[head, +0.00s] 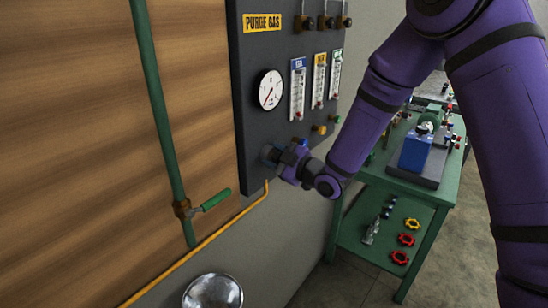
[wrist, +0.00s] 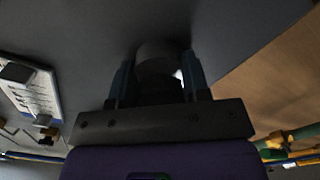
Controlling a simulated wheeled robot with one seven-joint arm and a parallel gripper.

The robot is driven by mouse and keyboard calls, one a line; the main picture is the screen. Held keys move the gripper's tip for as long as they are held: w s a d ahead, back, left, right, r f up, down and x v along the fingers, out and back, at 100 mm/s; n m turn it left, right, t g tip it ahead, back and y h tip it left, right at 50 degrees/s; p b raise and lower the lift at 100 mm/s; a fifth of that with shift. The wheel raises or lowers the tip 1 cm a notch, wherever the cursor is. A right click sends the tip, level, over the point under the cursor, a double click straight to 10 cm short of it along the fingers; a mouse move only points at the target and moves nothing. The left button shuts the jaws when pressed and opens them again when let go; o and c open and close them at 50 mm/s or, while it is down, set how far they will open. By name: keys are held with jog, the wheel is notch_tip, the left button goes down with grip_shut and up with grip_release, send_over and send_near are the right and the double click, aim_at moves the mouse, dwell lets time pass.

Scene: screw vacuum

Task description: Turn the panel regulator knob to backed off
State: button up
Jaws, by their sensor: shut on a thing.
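My gripper (head: 272,154) is at the lower part of the panel, below the gauge. In the wrist view my gripper (wrist: 158,85) has its two fingers on either side of the dark round regulator knob (wrist: 158,62), shut on it. The knob is mostly hidden by my gripper in the head view. The knob's turn position cannot be read.
Flowmeters (head: 298,88) and small knobs sit on the panel right of the gauge. A green pipe (head: 159,105) with a green-handled valve (head: 215,200) runs down the wooden wall at left. A green bench (head: 420,185) with red and yellow handwheels stands at right.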

jog(key=n, duration=1.3)
dwell(0.7)
jog(key=o, duration=0.9)
jog(key=shift+r, duration=0.1)
jog(key=shift+o, duration=0.2)
jog(key=shift+d, duration=0.1)
jog(key=v, duration=1)
jog(key=shift+s+d, duration=0.25)
jog(key=shift+s, duration=0.05)
